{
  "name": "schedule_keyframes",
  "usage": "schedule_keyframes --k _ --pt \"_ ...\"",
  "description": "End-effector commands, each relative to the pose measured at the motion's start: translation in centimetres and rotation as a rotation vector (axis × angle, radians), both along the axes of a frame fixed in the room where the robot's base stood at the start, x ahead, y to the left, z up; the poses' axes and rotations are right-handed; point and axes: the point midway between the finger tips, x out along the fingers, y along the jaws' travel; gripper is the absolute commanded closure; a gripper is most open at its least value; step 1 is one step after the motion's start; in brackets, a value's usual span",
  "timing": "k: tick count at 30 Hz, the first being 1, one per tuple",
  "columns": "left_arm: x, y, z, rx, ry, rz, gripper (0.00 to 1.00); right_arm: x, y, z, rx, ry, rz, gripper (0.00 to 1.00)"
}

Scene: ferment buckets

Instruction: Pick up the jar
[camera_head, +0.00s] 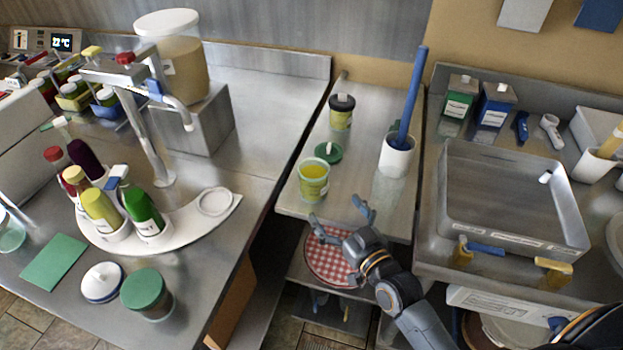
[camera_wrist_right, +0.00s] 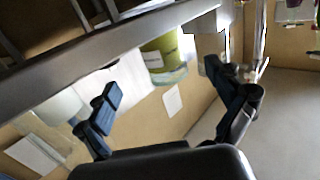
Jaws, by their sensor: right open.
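An open jar (camera_head: 313,181) with yellow-green contents and a yellow-green label stands upright near the front left of the narrow middle counter. A green lid (camera_head: 328,152) lies just behind it. A second jar with a black lid (camera_head: 341,112) stands farther back. My right gripper (camera_head: 339,214) is open and empty at the counter's front edge, in front of and to the right of the open jar. In the right wrist view a yellow-green labelled jar (camera_wrist_right: 164,54) shows beyond the gap between the spread fingers (camera_wrist_right: 160,84), apart from them. My left gripper is not in view.
A white cup (camera_head: 396,158) holding a tall blue-handled tool stands to the right on the same counter. A red checked round item (camera_head: 329,258) lies on the shelf below my gripper. A metal basin (camera_head: 512,204) is at right, and a curved bottle rack (camera_head: 185,232) at left.

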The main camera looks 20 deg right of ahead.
Motion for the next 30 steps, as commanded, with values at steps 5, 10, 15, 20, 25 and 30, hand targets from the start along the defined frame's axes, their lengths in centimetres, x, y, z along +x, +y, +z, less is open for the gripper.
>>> schedule_keyframes --k 5,10,15,20,25,30 --pt "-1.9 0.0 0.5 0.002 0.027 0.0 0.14 3.4 0.7 0.0 0.001 -0.002 0.0 0.07" --pt "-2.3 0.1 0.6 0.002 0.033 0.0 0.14 4.8 1.0 -0.2 0.0 0.0 0.0 0.07" --pt "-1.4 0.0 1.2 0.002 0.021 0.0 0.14 6.2 1.3 -0.3 0.0 0.001 0.0 0.07" --pt "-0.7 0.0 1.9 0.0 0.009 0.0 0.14 8.5 1.8 -0.6 -0.001 0.0 0.001 0.07" --pt "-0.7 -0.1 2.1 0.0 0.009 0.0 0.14 9.9 2.1 -0.8 0.0 0.001 0.0 0.07" --pt "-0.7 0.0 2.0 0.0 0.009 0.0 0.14 10.0 2.1 -0.9 0.0 0.001 0.0 0.07"
